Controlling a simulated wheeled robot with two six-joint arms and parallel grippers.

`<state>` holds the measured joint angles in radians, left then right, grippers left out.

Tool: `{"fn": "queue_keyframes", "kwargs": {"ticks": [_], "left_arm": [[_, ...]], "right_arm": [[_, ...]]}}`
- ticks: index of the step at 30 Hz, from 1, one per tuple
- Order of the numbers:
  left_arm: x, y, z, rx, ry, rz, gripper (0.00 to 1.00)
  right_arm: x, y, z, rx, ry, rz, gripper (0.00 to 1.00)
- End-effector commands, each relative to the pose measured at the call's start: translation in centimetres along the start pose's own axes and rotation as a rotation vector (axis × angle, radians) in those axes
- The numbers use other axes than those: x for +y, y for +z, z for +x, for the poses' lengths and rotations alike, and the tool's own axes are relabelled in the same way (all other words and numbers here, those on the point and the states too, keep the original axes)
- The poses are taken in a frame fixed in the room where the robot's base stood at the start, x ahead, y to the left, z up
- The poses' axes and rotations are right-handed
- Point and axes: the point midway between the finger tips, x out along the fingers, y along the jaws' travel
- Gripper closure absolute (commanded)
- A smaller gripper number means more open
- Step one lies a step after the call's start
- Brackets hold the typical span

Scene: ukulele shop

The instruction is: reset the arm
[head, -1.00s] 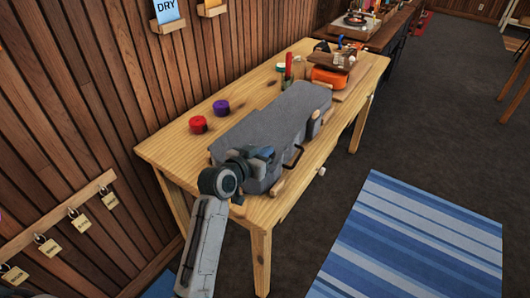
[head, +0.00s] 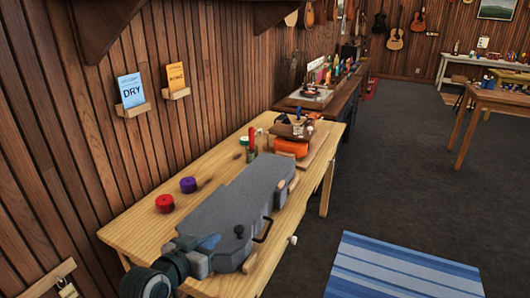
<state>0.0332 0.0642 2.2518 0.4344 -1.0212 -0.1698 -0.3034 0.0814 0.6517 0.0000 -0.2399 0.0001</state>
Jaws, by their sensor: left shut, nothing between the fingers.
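My left gripper (head: 205,245) is at the near end of the wooden workbench (head: 140,222). It is shut and empty, close to the near end of a long grey case (head: 235,205) lying on the bench. I cannot tell whether it touches the case. The dark round joint of my left arm shows at the lower edge, and the rest of that arm is out of view. My right gripper is not in view.
A red roll (head: 165,203) and a purple roll (head: 188,185) sit left of the case. An orange object (head: 291,148) is at the bench's far end. A blue striped rug (head: 395,270) lies on the open floor to the right. Plank wall stands left.

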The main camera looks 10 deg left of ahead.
Motion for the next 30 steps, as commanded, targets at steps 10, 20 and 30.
{"fn": "queue_keyframes", "kwargs": {"ticks": [10, 20, 30], "left_arm": [[-0.5, 17.2, -10.0, -0.523, -0.160, -0.021, 1.00], [-0.3, 25.2, -20.1, -0.864, -0.293, -0.039, 1.00], [-1.6, 31.5, -21.4, -0.998, -0.348, -0.051, 1.00]], "right_arm": [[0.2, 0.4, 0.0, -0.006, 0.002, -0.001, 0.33], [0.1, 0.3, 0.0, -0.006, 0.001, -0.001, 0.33], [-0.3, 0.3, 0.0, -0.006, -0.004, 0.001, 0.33]]}}
